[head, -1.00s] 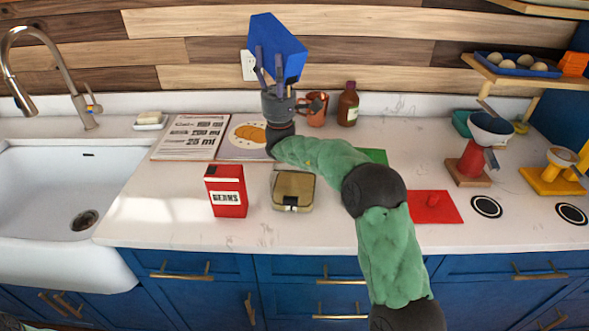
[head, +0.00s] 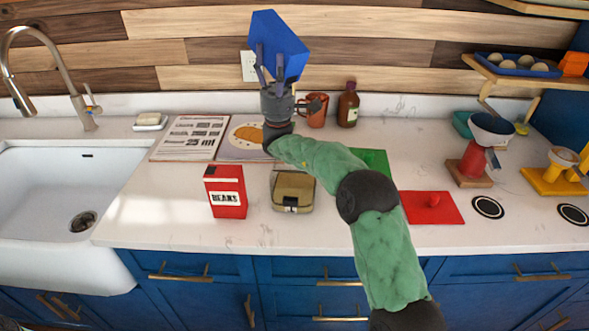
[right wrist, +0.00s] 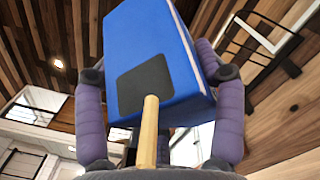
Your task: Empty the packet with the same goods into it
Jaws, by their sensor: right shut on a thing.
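My right gripper (head: 278,72) is raised near the back wall, shut on a blue packet (head: 277,42) and holding it tilted above the counter. In the right wrist view the blue packet (right wrist: 150,55) shows a dark square patch, between the purple fingers. No goods name can be read on it. A red packet (head: 226,192) marked BEANS stands upright on the counter at the front. A khaki box (head: 293,192) with a dark front catch sits to its right, looking closed. My left gripper is not in view.
An open recipe book (head: 191,138) lies behind the red packet. An orange mug (head: 316,113) and a brown bottle (head: 348,104) stand at the back. A green mat (head: 375,160), red board (head: 432,208) and red scale (head: 474,160) are to the right. The sink (head: 55,200) is left.

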